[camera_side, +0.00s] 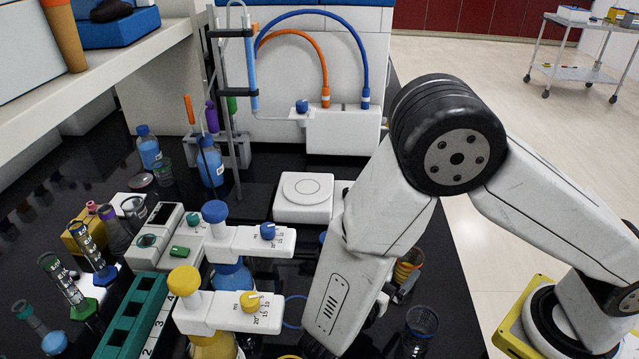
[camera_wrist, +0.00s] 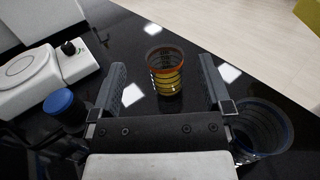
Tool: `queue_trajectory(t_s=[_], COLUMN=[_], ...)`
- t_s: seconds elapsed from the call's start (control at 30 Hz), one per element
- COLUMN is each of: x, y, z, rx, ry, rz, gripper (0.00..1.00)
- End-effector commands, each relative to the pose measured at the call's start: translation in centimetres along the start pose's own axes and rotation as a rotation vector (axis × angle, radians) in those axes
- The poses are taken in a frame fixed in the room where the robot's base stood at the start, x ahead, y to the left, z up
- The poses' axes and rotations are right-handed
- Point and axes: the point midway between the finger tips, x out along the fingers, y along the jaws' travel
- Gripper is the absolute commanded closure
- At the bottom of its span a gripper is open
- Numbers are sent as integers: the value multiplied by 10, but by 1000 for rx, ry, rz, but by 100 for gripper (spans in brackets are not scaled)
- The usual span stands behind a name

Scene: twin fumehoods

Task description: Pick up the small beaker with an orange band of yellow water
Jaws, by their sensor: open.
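The small beaker with an orange band holds yellow liquid and stands upright on the black bench. In the wrist view the beaker (camera_wrist: 165,72) is ahead of my gripper (camera_wrist: 161,80), in line with the gap between the two fingers. The fingers are open and do not touch it. In the side view the beaker (camera_side: 408,266) stands just right of my forearm, partly hidden by it.
A blue-banded beaker (camera_side: 420,325) stands nearby; in the wrist view it (camera_wrist: 262,130) is close beside the right finger. A blue-capped bottle (camera_wrist: 62,104) stands left of the left finger. A white balance (camera_side: 303,197) stands behind. The bench edge lies right of the beakers.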

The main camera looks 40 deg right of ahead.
Motion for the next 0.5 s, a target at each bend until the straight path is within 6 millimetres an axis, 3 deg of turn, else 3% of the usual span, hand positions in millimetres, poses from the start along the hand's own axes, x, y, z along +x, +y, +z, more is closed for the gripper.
queue_trajectory(t_s=[0.2,0.5], x=[0,0], y=[0,0], z=[-38,-49], rx=[-3,1], ry=[-1,1], rz=[-1,-2], gripper=[0,0])
